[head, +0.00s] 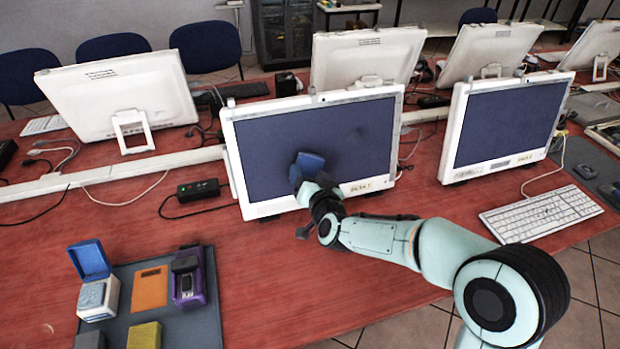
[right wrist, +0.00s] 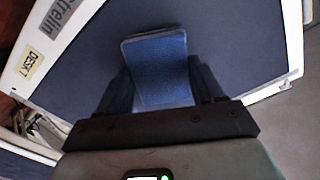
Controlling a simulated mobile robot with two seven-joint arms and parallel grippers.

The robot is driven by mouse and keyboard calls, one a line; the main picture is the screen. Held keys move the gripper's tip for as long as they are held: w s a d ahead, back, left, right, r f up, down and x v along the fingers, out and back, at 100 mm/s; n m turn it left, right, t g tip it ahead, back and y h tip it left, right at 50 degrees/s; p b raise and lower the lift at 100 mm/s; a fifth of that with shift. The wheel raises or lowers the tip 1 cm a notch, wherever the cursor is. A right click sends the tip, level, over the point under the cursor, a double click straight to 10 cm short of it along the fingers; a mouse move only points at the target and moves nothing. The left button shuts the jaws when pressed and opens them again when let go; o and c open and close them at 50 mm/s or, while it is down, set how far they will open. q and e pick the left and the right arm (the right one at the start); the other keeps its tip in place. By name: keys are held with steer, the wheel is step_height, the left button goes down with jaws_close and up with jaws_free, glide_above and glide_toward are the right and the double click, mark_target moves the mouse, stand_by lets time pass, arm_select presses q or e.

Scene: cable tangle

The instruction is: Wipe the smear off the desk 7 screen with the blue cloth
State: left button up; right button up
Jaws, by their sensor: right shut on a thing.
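The desk 7 screen (head: 262,135) is the white-framed monitor in the middle of the head view. Its "DESK 7" label (right wrist: 33,64) shows in the right wrist view. A faint darker patch (head: 354,134), perhaps the smear, shows on the upper right part of the screen. My right gripper (head: 308,180) is shut on the blue cloth (head: 310,162), in front of the screen's lower middle. In the right wrist view the folded cloth (right wrist: 158,68) stands out between the fingers against the dark screen. I cannot tell whether it touches the glass. My left gripper is out of view.
A grey mat (head: 205,325) at lower left holds a white box with a blue lid (head: 97,290), an orange pad (head: 150,288), a purple device (head: 188,278) and a yellow block (head: 145,336). Another monitor (head: 510,120) and a keyboard (head: 540,215) stand at right.

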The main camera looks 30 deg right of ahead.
steer(key=shift+x, duration=1.05)
stand_by(0.5)
steer(key=shift+d, duration=0.1)
